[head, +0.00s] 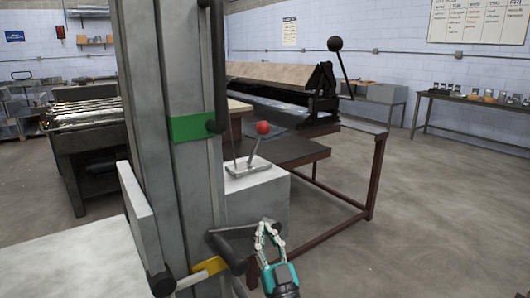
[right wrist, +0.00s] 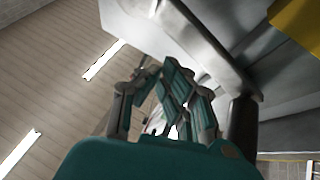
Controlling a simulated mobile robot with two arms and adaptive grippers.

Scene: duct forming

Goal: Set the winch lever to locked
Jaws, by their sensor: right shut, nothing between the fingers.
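A lever with a red ball knob (head: 263,128) leans to the right on a metal plate (head: 248,166) on top of a pale box. A dark rounded bar (head: 228,250) sticks out low on the grey column (head: 150,100), beside a yellow band (head: 210,266). The frames do not show which of these is the winch lever. My right gripper (head: 269,229) is shut and empty, below the red knob and in front of the box, close to the dark bar's right end; contact cannot be told. Its fingers (right wrist: 172,95) show in the right wrist view near a pale panel. My left gripper is out of view.
The column carries a green band (head: 193,128) and a black upright handle (head: 218,70). Behind stands a bending machine with a black ball lever (head: 335,44) and a brown frame (head: 376,175). A bench (head: 470,101) lines the right wall. The floor at right is clear.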

